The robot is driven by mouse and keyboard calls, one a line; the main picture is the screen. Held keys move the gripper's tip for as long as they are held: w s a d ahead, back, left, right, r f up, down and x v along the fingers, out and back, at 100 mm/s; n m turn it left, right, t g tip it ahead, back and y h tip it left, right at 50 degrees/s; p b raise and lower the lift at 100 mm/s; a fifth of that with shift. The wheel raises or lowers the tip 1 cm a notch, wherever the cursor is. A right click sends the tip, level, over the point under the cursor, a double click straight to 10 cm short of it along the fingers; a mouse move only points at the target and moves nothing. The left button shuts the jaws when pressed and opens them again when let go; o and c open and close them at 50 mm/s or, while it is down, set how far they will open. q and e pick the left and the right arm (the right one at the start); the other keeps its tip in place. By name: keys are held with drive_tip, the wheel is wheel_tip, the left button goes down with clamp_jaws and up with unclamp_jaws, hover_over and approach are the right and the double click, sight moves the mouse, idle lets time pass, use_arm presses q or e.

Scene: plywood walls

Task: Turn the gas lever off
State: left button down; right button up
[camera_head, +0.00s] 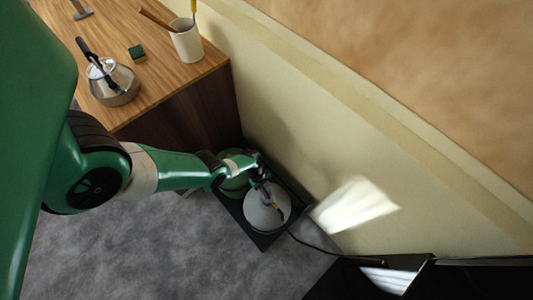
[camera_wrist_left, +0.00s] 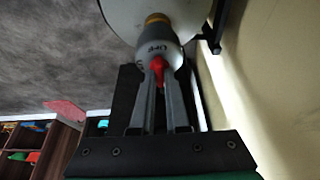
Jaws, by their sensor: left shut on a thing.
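A pale gas bottle (camera_head: 262,215) stands on the floor in a black tray (camera_head: 236,222) by the wall. In the left wrist view, the bottle (camera_wrist_left: 190,12) has a brass fitting (camera_wrist_left: 157,19) and a grey regulator (camera_wrist_left: 157,48) with lettering. A small red gas lever (camera_wrist_left: 158,70) sticks out of the regulator. My left gripper (camera_wrist_left: 159,88) has its two fingers around the lever, shut on it. In the head view my left gripper (camera_head: 262,183) is small and dark over the bottle's top, and the lever cannot be made out. My right gripper is not in view.
The wall (camera_head: 330,140) is close beside the tray. A dark hose (camera_head: 312,245) runs right along the floor. Grey floor lies open to the left.

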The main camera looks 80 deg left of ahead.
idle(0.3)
use_arm(q)
drive_tip(key=c, duration=0.9)
unclamp_jaws()
drive_tip(key=p+v, duration=1)
drive_tip(key=v, duration=0.1)
drive_tip(key=shift+r, duration=0.3)
drive_tip(key=shift+a, duration=0.1)
